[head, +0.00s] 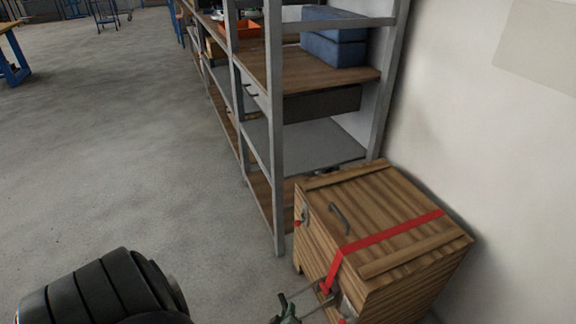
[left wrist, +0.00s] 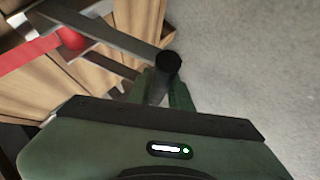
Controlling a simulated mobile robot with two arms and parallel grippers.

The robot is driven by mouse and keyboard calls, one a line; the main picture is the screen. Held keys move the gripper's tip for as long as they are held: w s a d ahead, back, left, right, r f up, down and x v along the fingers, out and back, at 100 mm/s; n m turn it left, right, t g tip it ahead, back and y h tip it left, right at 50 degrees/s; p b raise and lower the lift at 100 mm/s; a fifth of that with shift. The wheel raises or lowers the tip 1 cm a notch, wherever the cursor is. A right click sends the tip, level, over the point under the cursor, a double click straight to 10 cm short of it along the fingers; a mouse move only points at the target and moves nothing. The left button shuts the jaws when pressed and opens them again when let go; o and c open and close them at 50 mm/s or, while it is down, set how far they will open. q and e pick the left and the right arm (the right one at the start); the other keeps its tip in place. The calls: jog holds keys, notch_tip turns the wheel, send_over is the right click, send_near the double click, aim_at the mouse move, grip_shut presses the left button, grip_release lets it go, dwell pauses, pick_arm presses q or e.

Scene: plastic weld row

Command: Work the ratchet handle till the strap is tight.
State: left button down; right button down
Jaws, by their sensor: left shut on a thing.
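A wooden crate (head: 385,215) stands on the floor at the lower right of the head view. A red strap (head: 390,235) runs across its lid and down its front side; it also shows in the left wrist view (left wrist: 28,56). The ratchet handle (left wrist: 110,36) is a grey metal bar with a dark round grip at its end. My left gripper (left wrist: 163,88) is shut on the ratchet handle at that grip. In the head view the left gripper (head: 288,308) is at the bottom edge, beside the crate's strapped side. My right gripper is not in view.
A metal shelf rack (head: 277,130) with wooden shelves stands right behind the crate. Blue boxes (head: 333,38) and an orange bin (head: 240,30) sit on it. A white wall (head: 480,130) closes the right side.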

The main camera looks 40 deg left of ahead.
pick_arm(q)
jog(key=shift+a+r, duration=0.1)
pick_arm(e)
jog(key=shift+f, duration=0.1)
pick_arm(q)
jog(key=c, duration=1.3)
grip_release()
jog(key=shift+s+r, duration=0.1)
jog(key=p+v, duration=0.3)
jog(key=v, duration=0.4)
jog(key=shift+s+d+p, duration=0.2)
jog(key=shift+d+p, duration=0.1)
jog(key=shift+p, duration=0.05)
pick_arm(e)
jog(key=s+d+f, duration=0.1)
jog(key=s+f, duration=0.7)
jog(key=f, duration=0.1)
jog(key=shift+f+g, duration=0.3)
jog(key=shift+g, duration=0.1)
pick_arm(q)
jog(key=shift+r, duration=0.1)
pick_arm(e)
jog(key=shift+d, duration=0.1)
